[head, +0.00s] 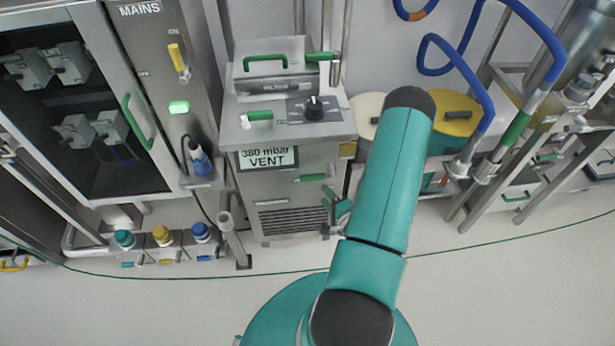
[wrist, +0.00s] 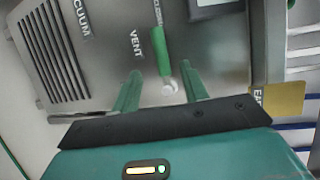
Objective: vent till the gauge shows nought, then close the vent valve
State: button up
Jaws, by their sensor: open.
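The gauge (head: 265,158) on the front of the grey cabinet reads 380 mbar, with VENT beneath the number. The vent valve has a green lever handle (head: 310,178) lying roughly level below and right of the gauge. In the head view my gripper (head: 333,200) is small and partly hidden by my arm, just below and right of the handle.
A black knob (head: 314,107) and a green-handled lid (head: 266,62) are on the cabinet's top. A MAINS cabinet (head: 165,90) stands at left. A thin green line crosses the open floor in front.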

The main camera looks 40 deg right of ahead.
aim_at(312, 180)
jog(key=x, duration=1.1)
jog(key=shift+w, duration=0.1)
grip_shut()
